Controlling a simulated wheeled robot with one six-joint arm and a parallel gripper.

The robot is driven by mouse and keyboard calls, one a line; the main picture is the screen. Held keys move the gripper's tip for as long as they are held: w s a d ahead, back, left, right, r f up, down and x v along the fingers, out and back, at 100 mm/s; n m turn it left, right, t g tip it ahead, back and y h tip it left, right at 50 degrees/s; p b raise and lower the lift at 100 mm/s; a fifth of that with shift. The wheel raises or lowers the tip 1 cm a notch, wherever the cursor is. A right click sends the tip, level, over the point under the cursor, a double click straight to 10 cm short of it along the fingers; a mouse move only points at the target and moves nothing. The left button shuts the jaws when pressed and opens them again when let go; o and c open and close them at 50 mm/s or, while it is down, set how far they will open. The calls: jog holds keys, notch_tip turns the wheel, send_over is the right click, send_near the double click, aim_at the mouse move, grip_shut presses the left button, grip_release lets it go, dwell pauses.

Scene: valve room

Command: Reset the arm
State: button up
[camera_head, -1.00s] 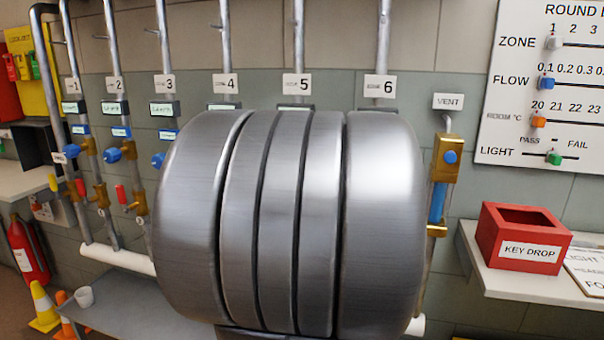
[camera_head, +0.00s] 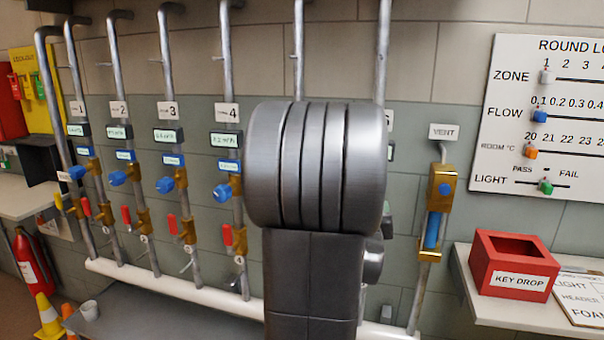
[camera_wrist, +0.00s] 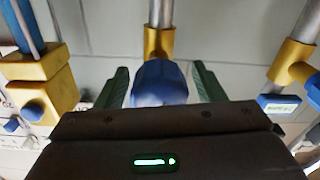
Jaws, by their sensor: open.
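My gripper (camera_wrist: 160,70) shows in the wrist view with its two dark green fingers spread apart. A blue valve knob (camera_wrist: 160,84) on a gold fitting and grey pipe appears between the fingers, with gaps to both sides. I cannot tell how far the knob is from the fingertips. In the head view my own arm covers the lower pipes of zones 5 and 6 and hides the gripper.
The vent valve (camera_head: 439,190) stands right of my arm. The zone 4 knob (camera_head: 222,192) and its red lever (camera_head: 227,235) are at left. A red key drop box (camera_head: 513,265) sits on the right shelf. A white pipe (camera_head: 190,285) runs low along the wall.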

jog(key=n+p, duration=0.3)
jog(key=p, duration=0.2)
jog(key=shift+r+n, duration=0.2)
jog(key=shift+n, duration=0.2)
jog(key=n+p, duration=0.2)
jog(key=shift+f+p, duration=0.15)
jog(key=shift+p, duration=0.2)
